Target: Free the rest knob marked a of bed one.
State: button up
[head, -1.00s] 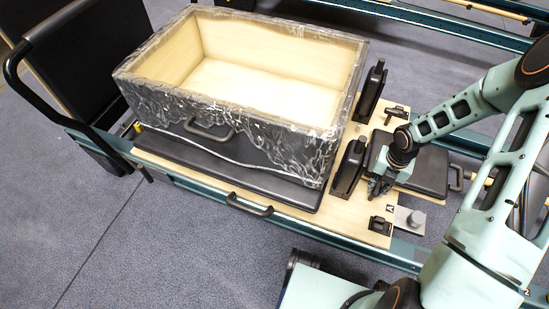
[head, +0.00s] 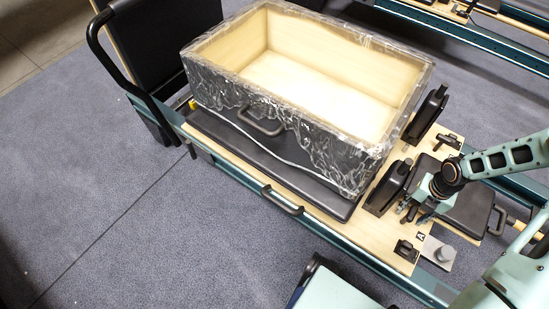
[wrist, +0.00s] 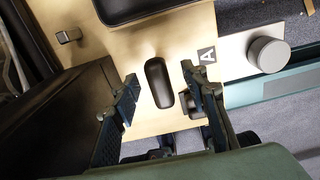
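An elongated black knob (wrist: 158,83) stands on the wooden board of the bed, near the label A, in the wrist view. The label A (wrist: 207,56) also shows in the head view (head: 420,237). My gripper (wrist: 160,85) is open, with one finger on each side of this knob and gaps visible between. In the head view my gripper (head: 410,212) is low over the board beside the near black shoulder rest (head: 388,188). The gripper largely hides the knob there. I cannot tell whether the knob is loose or tight.
A grey round knob (wrist: 268,54) on a metal plate lies right of the label. A small black fitting (head: 405,250) sits near the board's edge. A wrapped wooden box (head: 290,115) stands on the carriage. The black headrest pad (head: 475,210) is right of my gripper. Floor in front is open.

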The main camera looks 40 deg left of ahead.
jog(key=shift+r, duration=0.1)
notch_tip(320, 180, up, 7)
jog(key=p, duration=0.6)
jog(key=shift+p, duration=0.4)
